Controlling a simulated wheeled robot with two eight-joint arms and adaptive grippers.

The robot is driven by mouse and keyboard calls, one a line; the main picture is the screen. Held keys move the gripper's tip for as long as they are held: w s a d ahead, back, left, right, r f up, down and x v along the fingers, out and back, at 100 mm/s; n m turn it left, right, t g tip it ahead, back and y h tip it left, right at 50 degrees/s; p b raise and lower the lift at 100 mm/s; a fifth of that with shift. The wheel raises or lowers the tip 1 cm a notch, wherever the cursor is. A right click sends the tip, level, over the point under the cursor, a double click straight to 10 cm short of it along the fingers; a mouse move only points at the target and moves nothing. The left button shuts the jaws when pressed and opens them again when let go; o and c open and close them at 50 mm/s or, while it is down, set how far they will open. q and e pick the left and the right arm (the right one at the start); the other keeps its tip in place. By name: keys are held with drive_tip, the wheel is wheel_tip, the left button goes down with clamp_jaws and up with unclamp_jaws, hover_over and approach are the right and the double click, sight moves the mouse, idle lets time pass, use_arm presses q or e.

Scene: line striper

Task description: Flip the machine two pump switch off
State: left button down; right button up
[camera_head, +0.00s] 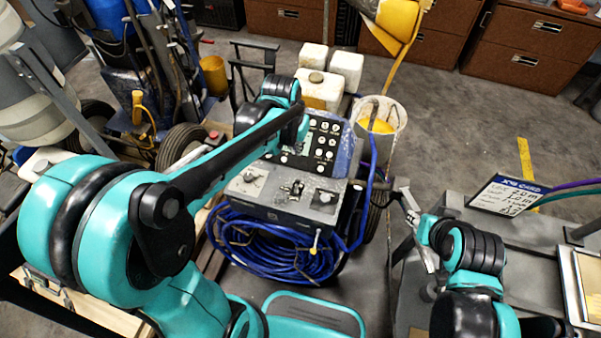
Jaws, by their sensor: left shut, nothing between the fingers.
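The line striper machine carries an upright black control panel (324,145) with several pale round knobs and a flat grey switch panel (258,186) in front of it. Small switches (325,197) sit on the flat panel; which is the pump switch, and its position, I cannot tell. My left arm reaches across from the left, and its wrist is over the panels. My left gripper (291,157) is shut and empty, mostly hidden by the wrist, close to the upright panel; contact cannot be told. My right gripper (411,215) is at the machine's right, away from the switches; its finger opening is unclear.
A coiled blue hose (270,250) hangs on the machine's front. A white bucket (382,122) and white jugs (320,91) stand behind it. Another machine (150,110) stands at the left. A grey table (490,222) with a card (508,194) is at the right.

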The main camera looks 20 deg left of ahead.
sight(297, 186)
use_arm(q)
drive_tip(key=w+f+g, duration=0.1)
drive_tip(key=w+f, duration=0.4)
drive_tip(key=f, duration=0.1)
drive_tip(key=shift+d+f+m+g, duration=0.35)
drive_tip(key=shift+d+m+g, duration=0.05)
drive_tip(key=f+b, duration=0.1)
drive_tip(key=f, duration=0.2)
drive_tip(key=f+b, duration=0.1)
drive_tip(key=f, duration=0.3)
drive_tip(key=w+f+b, duration=0.1)
drive_tip(key=f+b, duration=0.1)
drive_tip(key=f, duration=0.1)
drive_tip(key=shift+d+f, duration=0.15)
drive_tip(key=shift+d, duration=0.2)
drive_tip(key=s, duration=0.2)
drive_tip(key=s+r, duration=0.1)
drive_tip(key=shift+s+a+b, duration=0.2)
drive_tip(key=shift+a+b, duration=0.15)
drive_tip(key=shift+a, duration=0.05)
drive_tip(key=shift+s+r, duration=0.15)
drive_tip(key=shift+s, duration=0.1)
